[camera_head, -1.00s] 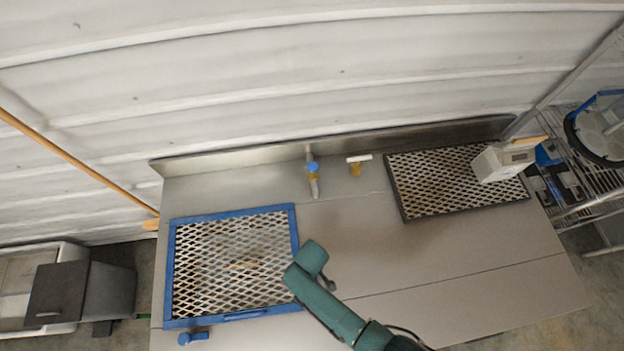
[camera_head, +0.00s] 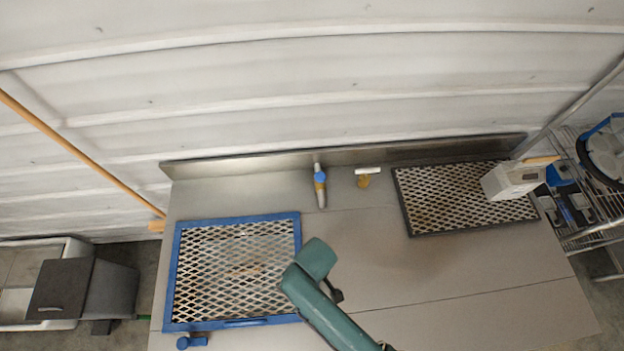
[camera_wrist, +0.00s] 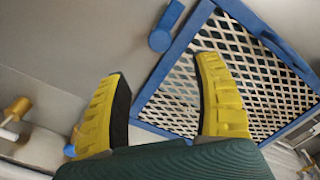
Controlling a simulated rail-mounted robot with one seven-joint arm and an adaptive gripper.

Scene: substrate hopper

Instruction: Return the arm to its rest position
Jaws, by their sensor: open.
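My gripper (camera_wrist: 162,72) shows in the wrist view with two yellow ribbed fingers spread wide apart. Nothing is between them. My teal arm (camera_head: 322,300) reaches in from the bottom of the head view, over the steel bench (camera_head: 400,270), right of the blue-framed mesh grate (camera_head: 301,240). The gripper's fingers cannot be made out in the head view. In the wrist view the blue-framed grate (camera_wrist: 172,72) lies beyond the fingers, with a blue handle (camera_wrist: 160,40) beside its corner.
A dark-framed grate (camera_head: 440,190) with a pale box (camera_head: 510,180) lies at right. The bench's front right is clear.

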